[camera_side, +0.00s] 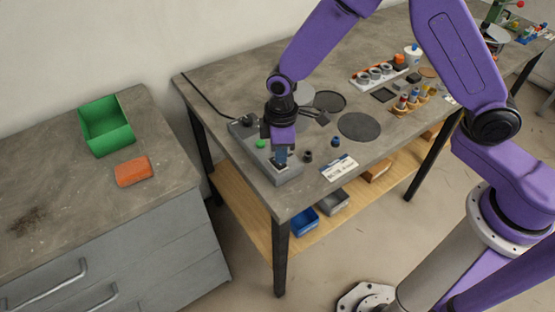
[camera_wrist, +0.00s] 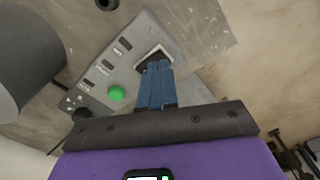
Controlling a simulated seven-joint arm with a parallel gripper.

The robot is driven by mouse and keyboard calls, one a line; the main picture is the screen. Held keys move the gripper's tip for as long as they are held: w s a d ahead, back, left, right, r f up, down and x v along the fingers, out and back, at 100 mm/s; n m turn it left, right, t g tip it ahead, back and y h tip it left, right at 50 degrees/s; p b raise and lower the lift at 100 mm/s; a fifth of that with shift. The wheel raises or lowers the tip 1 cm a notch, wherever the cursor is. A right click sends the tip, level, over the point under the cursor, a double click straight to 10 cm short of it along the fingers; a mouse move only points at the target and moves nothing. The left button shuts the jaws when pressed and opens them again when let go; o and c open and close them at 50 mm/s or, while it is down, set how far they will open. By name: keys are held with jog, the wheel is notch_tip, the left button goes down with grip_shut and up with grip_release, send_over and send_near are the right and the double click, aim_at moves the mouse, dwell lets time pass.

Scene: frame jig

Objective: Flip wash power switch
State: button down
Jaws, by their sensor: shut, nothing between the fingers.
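A grey control box (camera_side: 277,170) stands on the near left corner of the workbench, with a green button (camera_side: 261,143) on its sloped face. In the wrist view the box face (camera_wrist: 116,60) shows the green button (camera_wrist: 117,93), several dark label plates and a switch (camera_wrist: 154,58) in a pale frame. My gripper (camera_side: 280,162) points down at the box's right end. Its blue fingers (camera_wrist: 157,68) are shut, empty, with tips over the switch, partly hiding it. I cannot tell whether they touch it or which way the switch is set.
A dark knob (camera_side: 308,156) and a white label card (camera_side: 339,167) are right of the box. Dark round discs (camera_side: 360,126) lie farther right. A green bin (camera_side: 106,125) and an orange block (camera_side: 133,171) are on the left cabinet.

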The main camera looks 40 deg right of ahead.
aim_at(282, 165)
jog(key=shift+f, duration=0.9)
dwell(0.4)
jog(key=shift+r, duration=3.55)
jog(key=s+d+r, duration=0.3)
jog(key=s+d, duration=0.2)
jog(key=s, duration=0.3)
jog(key=s+d+r, duration=0.4)
jog(key=s+d, duration=0.2)
jog(key=s, duration=0.3)
jog(key=s+d+r, duration=0.3)
jog(key=s+d, duration=0.3)
jog(key=s, duration=0.2)
jog(key=shift+s+d+r+n, duration=0.2)
jog(key=shift+s+r+n, duration=0.1)
jog(key=shift+s, duration=0.05)
